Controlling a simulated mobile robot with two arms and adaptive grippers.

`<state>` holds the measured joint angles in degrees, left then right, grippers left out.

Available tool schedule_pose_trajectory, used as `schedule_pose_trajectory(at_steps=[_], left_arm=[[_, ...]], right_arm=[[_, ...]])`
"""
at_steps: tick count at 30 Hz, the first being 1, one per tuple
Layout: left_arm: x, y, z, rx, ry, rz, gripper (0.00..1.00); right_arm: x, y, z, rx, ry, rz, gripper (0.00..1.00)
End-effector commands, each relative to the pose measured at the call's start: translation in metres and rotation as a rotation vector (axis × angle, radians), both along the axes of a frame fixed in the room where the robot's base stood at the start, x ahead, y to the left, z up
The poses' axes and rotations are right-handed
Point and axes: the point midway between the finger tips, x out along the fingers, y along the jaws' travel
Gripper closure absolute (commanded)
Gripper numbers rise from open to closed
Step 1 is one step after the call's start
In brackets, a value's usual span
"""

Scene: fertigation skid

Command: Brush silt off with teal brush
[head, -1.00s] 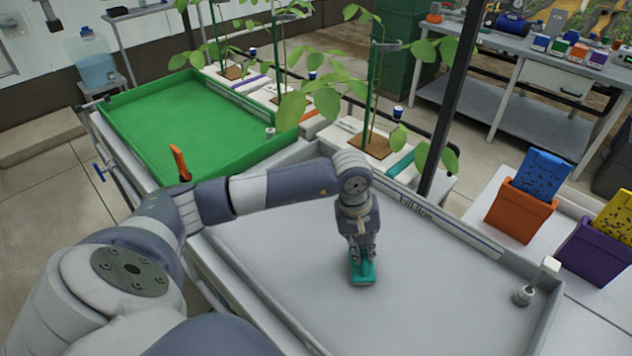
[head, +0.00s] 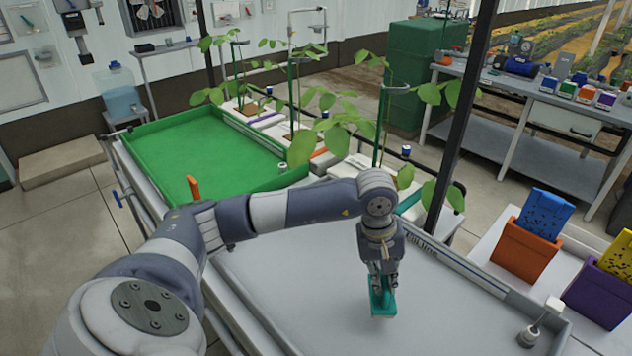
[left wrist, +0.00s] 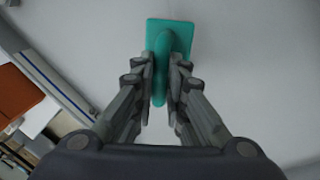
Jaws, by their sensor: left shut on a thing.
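The teal brush (head: 382,303) is in my left gripper (head: 383,283), over the grey tray (head: 300,270). In the left wrist view the fingers (left wrist: 167,100) are shut on the handle of the teal brush (left wrist: 180,38), and its flat teal block points away from the wrist. The brush is at or just above the tray floor; I cannot tell if it touches. No distinct silt shows on the pale grey floor, and the patch under the brush is hidden. My right gripper is not in view.
A green tray (head: 190,165) adjoins at the back left, with plants (head: 340,130) behind. A small white-topped fitting (head: 541,322) stands at the grey tray's right corner. Orange (head: 525,245) and purple (head: 600,293) holders stand right. A dark post (head: 462,110) rises behind the tray.

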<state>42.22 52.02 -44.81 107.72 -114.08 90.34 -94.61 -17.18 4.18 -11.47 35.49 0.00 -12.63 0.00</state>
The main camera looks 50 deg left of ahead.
Motion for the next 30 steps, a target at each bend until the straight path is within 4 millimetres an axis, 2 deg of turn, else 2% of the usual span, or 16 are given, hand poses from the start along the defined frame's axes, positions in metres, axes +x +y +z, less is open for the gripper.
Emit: schedule_pose_trajectory(at_steps=[3, 9, 26, 30], left_arm=[[0.0, 0.002, 0.013, 0.002, -0.001, 0.005, 1.0], [0.0, 0.003, 0.022, 0.001, -0.001, 0.008, 1.0], [0.0, 0.003, 0.023, 0.0, 0.0, 0.009, 1.0], [-0.007, -0.005, 0.029, -0.004, -0.001, -0.046, 1.0]], right_arm=[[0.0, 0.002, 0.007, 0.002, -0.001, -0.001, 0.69], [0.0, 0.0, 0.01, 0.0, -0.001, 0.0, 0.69], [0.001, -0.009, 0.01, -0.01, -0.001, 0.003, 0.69], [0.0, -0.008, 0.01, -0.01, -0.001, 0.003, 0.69]])
